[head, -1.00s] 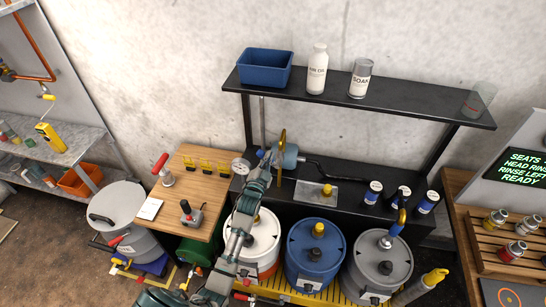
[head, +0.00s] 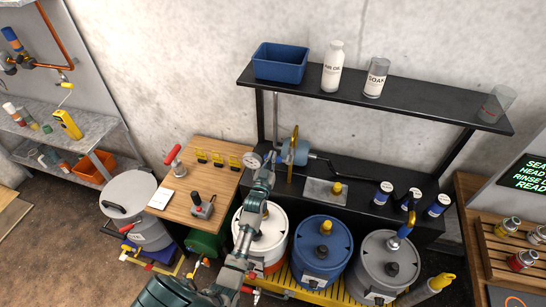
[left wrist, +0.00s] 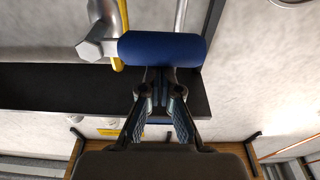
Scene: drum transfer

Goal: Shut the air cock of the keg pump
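The keg pump seems to be the blue-grey body (head: 296,152) with a yellow upright part (head: 293,168), behind the white keg (head: 262,235). A round gauge (head: 252,160) is just left of it. My left gripper (head: 267,162) is between gauge and body. In the left wrist view, its fingers (left wrist: 161,84) are drawn together, with a thick dark-blue bar (left wrist: 162,48) lying crosswise at their tips. The bar may be the air cock's handle. I cannot tell whether they touch. A metal hex fitting (left wrist: 95,45) is to its left. My right gripper is not in view.
A black shelf (head: 400,104) with a blue bin (head: 280,62) and bottles is above. A blue keg (head: 318,252) and a grey keg (head: 386,262) stand right of the white one. A wooden bench (head: 222,175) with a small joystick box is to the left.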

